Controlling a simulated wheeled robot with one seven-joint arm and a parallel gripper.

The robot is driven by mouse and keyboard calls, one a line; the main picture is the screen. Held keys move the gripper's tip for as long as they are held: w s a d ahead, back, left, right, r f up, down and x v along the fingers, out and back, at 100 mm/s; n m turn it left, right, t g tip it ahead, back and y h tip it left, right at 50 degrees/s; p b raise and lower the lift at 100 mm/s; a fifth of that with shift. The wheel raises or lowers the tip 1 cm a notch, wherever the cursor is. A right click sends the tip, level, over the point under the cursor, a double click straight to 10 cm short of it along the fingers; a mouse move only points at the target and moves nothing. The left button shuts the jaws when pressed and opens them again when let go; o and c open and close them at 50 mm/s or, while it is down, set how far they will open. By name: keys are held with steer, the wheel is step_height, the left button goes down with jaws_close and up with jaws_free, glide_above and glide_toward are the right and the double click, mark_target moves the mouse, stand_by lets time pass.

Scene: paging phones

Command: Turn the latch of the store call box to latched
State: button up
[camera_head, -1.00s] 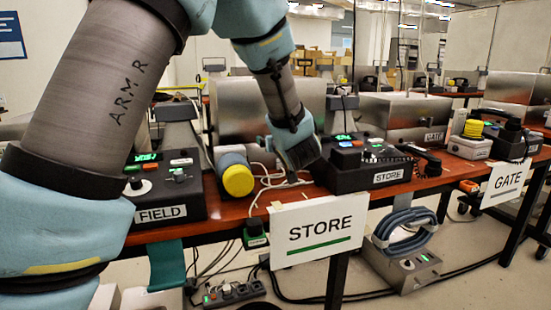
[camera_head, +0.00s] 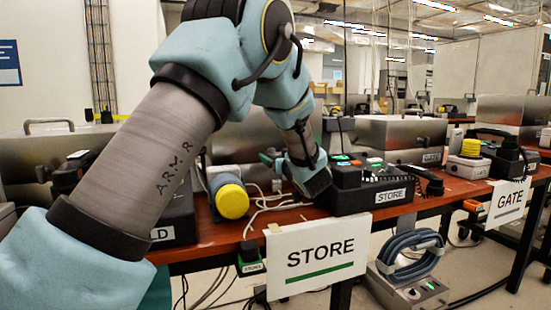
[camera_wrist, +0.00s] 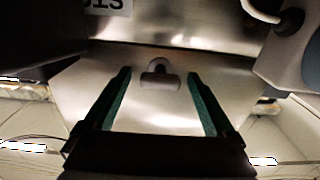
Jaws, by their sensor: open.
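The store call box (camera_head: 370,195) is a black unit with a STORE label, green-lit displays and buttons, on the red-brown bench. My gripper (camera_head: 285,167) is close to its left end, in front of a steel case. In the wrist view my gripper (camera_wrist: 159,82) has its two green fingers spread apart with nothing held. A small latch-like knob with a crossbar (camera_wrist: 158,79) shows on a bright metal face between the fingertips. The bar lies across the picture. I cannot tell whether the fingers touch it. The latch is not visible in the head view.
A yellow-capped cylinder (camera_head: 232,201) and loose white cables lie left of my gripper. A white STORE sign (camera_head: 317,255) hangs at the bench front. A coiled blue hose (camera_head: 410,254) is below. The GATE station (camera_head: 508,202) is at right.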

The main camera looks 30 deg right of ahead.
steer(key=shift+w, duration=0.45)
steer(key=shift+c, duration=0.2)
steer(key=c, duration=1.3)
